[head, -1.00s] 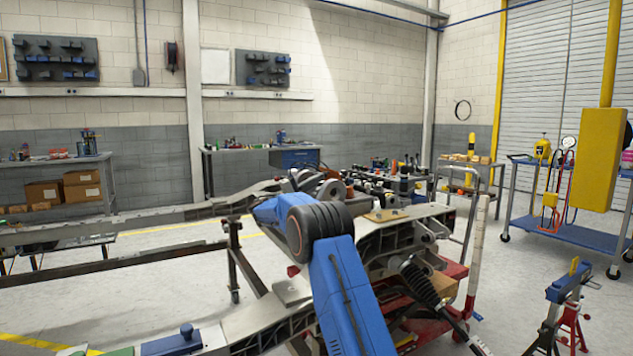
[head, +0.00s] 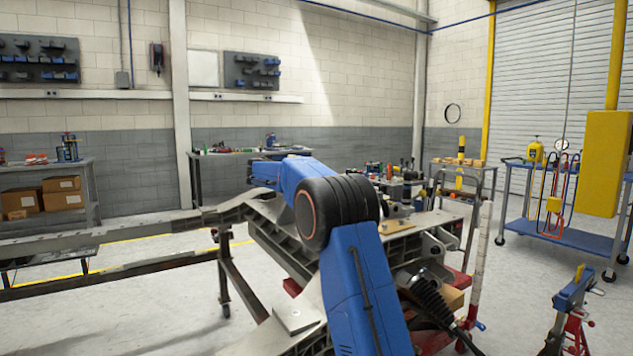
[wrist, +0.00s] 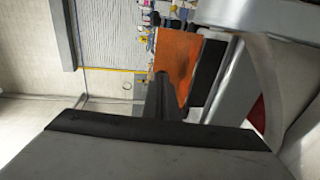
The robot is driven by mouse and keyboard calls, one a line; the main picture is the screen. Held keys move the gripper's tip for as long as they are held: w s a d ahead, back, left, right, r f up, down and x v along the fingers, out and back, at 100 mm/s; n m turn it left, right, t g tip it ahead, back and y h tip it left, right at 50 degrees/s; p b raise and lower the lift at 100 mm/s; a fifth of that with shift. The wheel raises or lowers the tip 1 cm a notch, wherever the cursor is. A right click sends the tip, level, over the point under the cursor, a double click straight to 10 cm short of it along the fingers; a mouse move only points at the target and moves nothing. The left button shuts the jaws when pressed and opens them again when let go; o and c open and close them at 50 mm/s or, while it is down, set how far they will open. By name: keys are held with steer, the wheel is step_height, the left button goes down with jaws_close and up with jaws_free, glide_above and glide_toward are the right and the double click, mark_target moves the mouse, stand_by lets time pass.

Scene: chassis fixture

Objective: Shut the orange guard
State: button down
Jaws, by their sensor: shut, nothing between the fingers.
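The orange guard (wrist: 177,62) shows in the wrist view as a flat orange panel at upper centre, beside a dark edge and a grey metal part. My gripper (wrist: 160,80) is shut and empty, its dark fingers pointing towards the panel and overlapping its lower left edge in the picture. I cannot tell whether they touch it. In the head view I cannot make out the guard. My blue arm stands in front of the middle of the chassis there, and the fingers are not clear.
The grey chassis frame (head: 115,260) runs across the left and centre of the head view. A blue trolley (head: 570,240) stands at the right, and a blue and red stand (head: 572,305) at the lower right. Grey floor is clear between them.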

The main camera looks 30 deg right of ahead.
steer(key=shift+w+d+r+g+y, duration=0.1)
steer(key=shift+d+r+y, duration=0.25)
steer(key=shift+d+y, duration=0.55)
steer(key=shift+s+d+r+g+y, duration=0.1)
steer(key=shift+d+r+y, duration=0.2)
steer(key=shift+d+y, duration=0.65)
steer(key=shift+w+d+r+g+y, duration=0.1)
steer(key=shift+d+r+y, duration=0.3)
steer(key=shift+y, duration=0.95)
steer(key=d+f, duration=0.2)
steer(key=d, duration=0.5)
steer(key=shift+f, duration=0.2)
steer(key=shift+w+d, duration=0.1)
